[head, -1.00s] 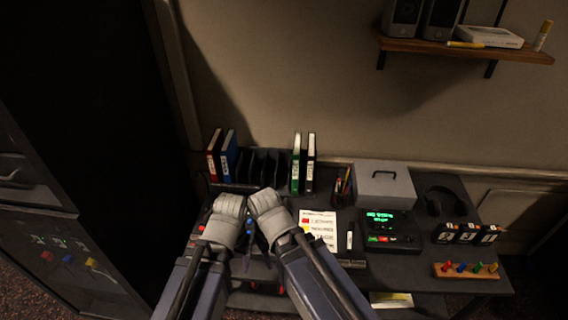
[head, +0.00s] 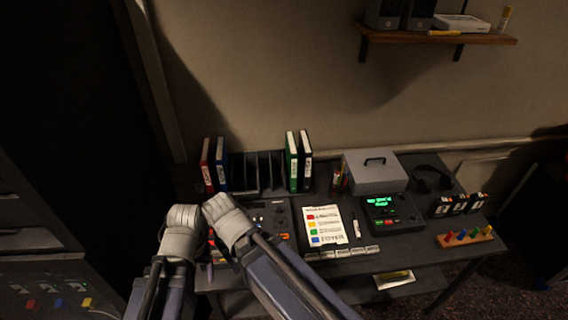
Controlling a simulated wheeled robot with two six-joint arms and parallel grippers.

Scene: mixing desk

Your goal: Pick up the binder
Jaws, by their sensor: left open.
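Several binders stand upright at the back left of the desk. A red binder (head: 207,166) and a blue binder (head: 221,165) stand at the left end of a black slotted rack (head: 258,174). A green binder (head: 291,160) and a dark binder (head: 305,161) stand at its right end. My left gripper (head: 184,216) is open, low at the desk's left front, in front of the red binder and apart from it. My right gripper (head: 218,208) is close beside it, below the blue binder in the picture. Its fingertips are hard to make out. Neither gripper is seen holding a binder.
A mixer panel (head: 270,219) lies partly behind my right arm. A checklist sheet (head: 325,228), a pen cup (head: 338,183), a grey box (head: 375,172) and a device with a green display (head: 389,213) fill the middle. A wall shelf (head: 435,37) hangs above right.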

